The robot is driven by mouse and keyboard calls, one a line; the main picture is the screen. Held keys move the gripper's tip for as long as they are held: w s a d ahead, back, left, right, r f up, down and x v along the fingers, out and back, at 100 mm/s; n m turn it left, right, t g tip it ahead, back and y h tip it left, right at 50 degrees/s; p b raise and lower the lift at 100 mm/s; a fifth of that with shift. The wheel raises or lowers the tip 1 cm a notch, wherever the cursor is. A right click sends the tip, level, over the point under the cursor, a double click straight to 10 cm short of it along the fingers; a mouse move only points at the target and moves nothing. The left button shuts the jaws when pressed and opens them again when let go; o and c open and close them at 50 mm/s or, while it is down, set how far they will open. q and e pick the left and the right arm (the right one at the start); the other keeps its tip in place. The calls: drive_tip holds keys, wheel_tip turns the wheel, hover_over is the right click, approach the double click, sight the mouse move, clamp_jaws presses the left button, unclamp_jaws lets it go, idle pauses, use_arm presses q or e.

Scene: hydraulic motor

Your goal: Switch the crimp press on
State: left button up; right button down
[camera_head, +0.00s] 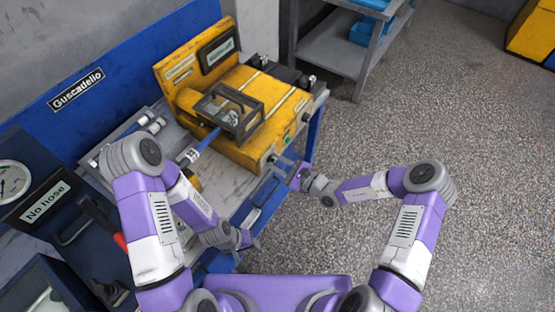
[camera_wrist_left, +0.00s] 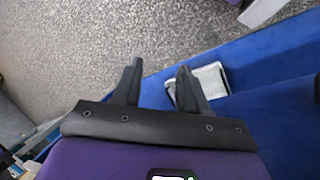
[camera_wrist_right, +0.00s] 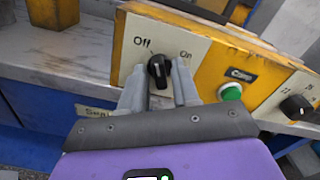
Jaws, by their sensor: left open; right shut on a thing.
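The yellow crimp press (camera_head: 285,108) stands on the workbench in the head view. In the right wrist view its front panel shows a black rotary switch (camera_wrist_right: 159,70) between the labels Off and On; which label it points to is hard to tell. A green button (camera_wrist_right: 230,91) marked Crimp is to its right. My right gripper (camera_wrist_right: 158,80) has its fingers on both sides of the switch and is shut on it; in the head view it is at the press's front (camera_head: 289,172). My left gripper (camera_head: 256,243) is open and empty by the bench's front edge.
A second black dial (camera_wrist_right: 296,107) with numbers is farther right on the panel. A dark unit with a gauge and a "No hose" label (camera_head: 45,202) stands at the left. A grey shelf (camera_head: 330,50) is behind.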

drive_tip(key=m+p, duration=0.2)
drive_tip(key=m, duration=0.2)
drive_tip(key=shift+r, duration=0.1)
drive_tip(key=m+p, duration=0.1)
drive_tip(key=m, duration=0.2)
drive_tip(key=shift+p, duration=0.35)
drive_tip(key=m+p, duration=0.1)
drive_tip(key=m, duration=0.3)
drive_tip(key=shift+s+m+p, duration=0.1)
drive_tip(key=shift+m+p, duration=0.25)
drive_tip(key=shift+m, duration=1.55)
drive_tip(key=c, duration=1.1)
unclamp_jaws()
drive_tip(key=shift+c, duration=0.2)
